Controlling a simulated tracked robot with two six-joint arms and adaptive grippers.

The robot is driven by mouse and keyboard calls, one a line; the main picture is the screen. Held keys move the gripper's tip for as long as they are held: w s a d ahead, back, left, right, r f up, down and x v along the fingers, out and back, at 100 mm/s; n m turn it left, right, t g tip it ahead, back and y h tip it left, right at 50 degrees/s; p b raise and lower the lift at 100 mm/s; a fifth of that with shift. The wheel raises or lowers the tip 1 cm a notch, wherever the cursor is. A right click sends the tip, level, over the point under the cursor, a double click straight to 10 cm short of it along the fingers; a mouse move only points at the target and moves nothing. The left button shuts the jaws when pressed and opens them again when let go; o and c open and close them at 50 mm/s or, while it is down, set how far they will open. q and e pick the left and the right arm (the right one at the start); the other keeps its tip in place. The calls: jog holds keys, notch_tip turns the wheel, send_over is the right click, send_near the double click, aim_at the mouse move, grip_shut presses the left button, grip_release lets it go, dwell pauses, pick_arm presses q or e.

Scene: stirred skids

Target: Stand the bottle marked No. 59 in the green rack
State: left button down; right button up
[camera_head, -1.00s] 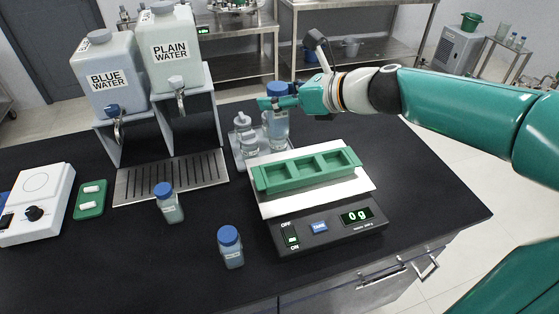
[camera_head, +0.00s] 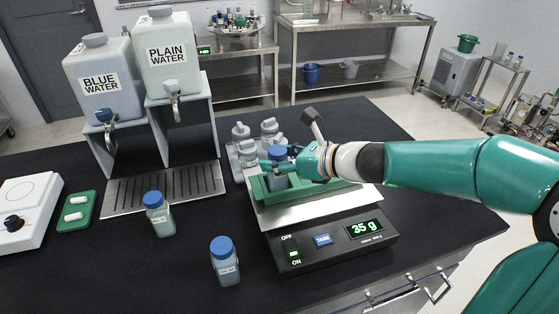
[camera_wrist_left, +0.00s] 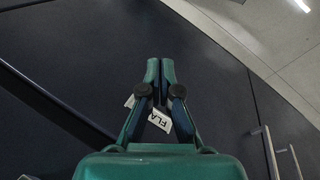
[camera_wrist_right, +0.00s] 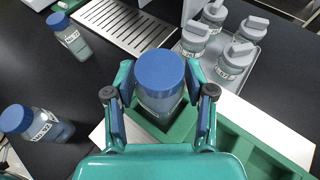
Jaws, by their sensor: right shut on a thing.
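My right gripper (camera_head: 275,166) is shut on a blue-capped clear bottle (camera_head: 279,181). The right wrist view shows the bottle's cap (camera_wrist_right: 160,72) between the two fingers. The bottle is upright in the left compartment of the green rack (camera_wrist_right: 236,150); I cannot see whether its base touches the floor of it. Its label is hidden, so its number cannot be read. The rack (camera_head: 262,196) lies on the scale, which reads 35 g. My left gripper (camera_wrist_left: 160,68) is shut and empty, away from the bottles.
A tray (camera_wrist_right: 224,74) of grey-stoppered bottles is behind the scale (camera_head: 330,243). Water dispensers (camera_head: 100,85) stand at the back left.

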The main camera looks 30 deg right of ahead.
jog(key=shift+r, duration=0.1)
jog(key=o, duration=1.2)
jog(key=v, duration=1.2)
